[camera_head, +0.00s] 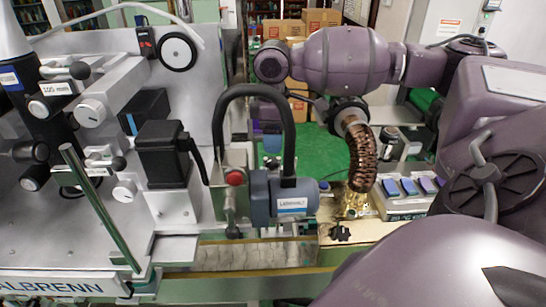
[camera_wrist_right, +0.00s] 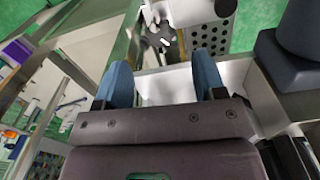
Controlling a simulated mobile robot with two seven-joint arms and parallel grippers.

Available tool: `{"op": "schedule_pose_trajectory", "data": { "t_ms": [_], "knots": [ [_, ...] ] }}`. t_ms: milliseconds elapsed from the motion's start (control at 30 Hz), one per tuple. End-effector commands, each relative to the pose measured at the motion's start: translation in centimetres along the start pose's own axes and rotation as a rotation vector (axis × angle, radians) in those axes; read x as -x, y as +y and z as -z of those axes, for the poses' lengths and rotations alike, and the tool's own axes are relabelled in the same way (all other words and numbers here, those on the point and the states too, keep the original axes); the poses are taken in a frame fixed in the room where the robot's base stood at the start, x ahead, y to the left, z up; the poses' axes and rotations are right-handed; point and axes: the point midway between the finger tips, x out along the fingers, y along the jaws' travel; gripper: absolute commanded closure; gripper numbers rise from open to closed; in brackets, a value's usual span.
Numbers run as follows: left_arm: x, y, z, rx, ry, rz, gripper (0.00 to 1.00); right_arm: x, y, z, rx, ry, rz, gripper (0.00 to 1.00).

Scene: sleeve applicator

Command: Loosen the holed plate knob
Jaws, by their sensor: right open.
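In the right wrist view, a plate with rows of round holes (camera_wrist_right: 211,37) stands ahead of my right gripper (camera_wrist_right: 163,78). A star-shaped knob (camera_wrist_right: 156,40), partly pale and partly dark, sits just left of this plate, beyond the fingertips. The two blue fingers are wide apart with nothing gripped between them. In the head view the right gripper (camera_head: 272,143) points down behind a black curved handle, which partly hides it. I cannot make out the holed plate or its knob there. My left gripper is not in view.
The labelled grey motor (camera_head: 284,197) and its black curved handle (camera_head: 254,91) stand in front of my right gripper. A brown ribbed hose (camera_head: 360,158) stands to the right, near a button box (camera_head: 405,207). A black lobed knob (camera_head: 341,233) is near the front edge.

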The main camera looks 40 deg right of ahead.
Motion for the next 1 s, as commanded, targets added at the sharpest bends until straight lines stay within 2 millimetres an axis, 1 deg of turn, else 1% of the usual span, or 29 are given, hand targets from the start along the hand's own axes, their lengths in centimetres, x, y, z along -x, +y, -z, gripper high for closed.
{"op": "schedule_pose_trajectory", "data": {
  "t_ms": [33,200,300,400,567,833,1000],
  "knots": [
    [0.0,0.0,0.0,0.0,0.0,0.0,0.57,-0.9,-0.1,0.0,0.0,-0.002,0.003,0.36],
    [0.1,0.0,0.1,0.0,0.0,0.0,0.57,-3.7,-0.1,0.0,0.0,-0.001,0.002,0.36],
    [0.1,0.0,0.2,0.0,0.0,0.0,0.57,-5.0,-0.1,0.0,0.0,-0.001,0.003,0.36],
    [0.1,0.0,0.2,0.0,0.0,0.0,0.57,-5.8,0.0,0.0,-0.001,0.0,0.0,0.36],
    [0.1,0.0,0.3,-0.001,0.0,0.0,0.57,-6.5,0.0,0.0,0.0,0.0,0.0,0.36],
    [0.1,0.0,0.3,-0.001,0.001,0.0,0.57,-6.6,0.0,0.0,0.0,0.0,0.0,0.36],
    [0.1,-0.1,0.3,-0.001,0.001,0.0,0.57,-6.5,0.0,0.0,0.0,0.0,0.0,0.62]
  ]
}}
